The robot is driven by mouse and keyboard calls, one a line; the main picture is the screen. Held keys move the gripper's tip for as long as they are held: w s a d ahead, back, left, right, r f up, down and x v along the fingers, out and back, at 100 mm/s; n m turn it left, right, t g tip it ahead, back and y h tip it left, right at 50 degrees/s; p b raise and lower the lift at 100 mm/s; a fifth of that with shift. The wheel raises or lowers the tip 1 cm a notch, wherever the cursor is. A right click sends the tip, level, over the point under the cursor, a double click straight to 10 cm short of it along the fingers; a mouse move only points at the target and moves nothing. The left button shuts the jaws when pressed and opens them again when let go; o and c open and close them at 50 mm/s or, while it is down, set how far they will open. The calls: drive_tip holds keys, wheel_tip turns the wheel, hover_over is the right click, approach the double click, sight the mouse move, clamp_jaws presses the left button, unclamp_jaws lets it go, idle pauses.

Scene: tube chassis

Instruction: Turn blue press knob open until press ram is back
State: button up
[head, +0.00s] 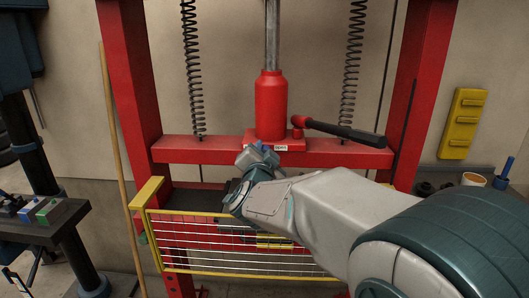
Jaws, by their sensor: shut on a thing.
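The red press frame (426,90) fills the middle of the head view. A red jack body (270,105) stands on its crossbeam (345,157), with a bare steel ram (271,35) rising from its top and out of the picture. The small blue press knob (261,144) is at the foot of the jack, left of a white label. My gripper (262,152) reaches it from below and is shut on it. The gripper and wrist hide most of the knob, so its turn angle cannot be told.
A black-handled pump lever (345,132) sticks out to the right above my arm. Coil springs (193,70) hang on both sides. A yellow-framed wire guard (148,193) stands in front, close below my wrist. A bench with coloured blocks (45,212) is at left.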

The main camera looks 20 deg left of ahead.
drive_tip(key=n+p, duration=0.2)
drive_tip(key=n, duration=0.1)
drive_tip(key=shift+r+n+p, duration=0.15)
drive_tip(key=shift+n+p, duration=0.15)
drive_tip(key=n+p, duration=0.2)
drive_tip(key=n, duration=0.2)
drive_tip(key=shift+n, duration=0.4)
drive_tip(key=n+p, duration=0.1)
drive_tip(key=n, duration=0.1)
drive_tip(key=n+p, duration=0.1)
drive_tip(key=n, duration=0.2)
drive_tip(key=shift+f+n+y+p, duration=0.25)
drive_tip(key=shift+n+y+p, duration=0.05)
drive_tip(key=shift+y+p, duration=0.1)
drive_tip(key=shift+f+n+p, duration=0.15)
drive_tip(key=shift+n+p, duration=0.6)
drive_tip(key=shift+n, duration=1.15)
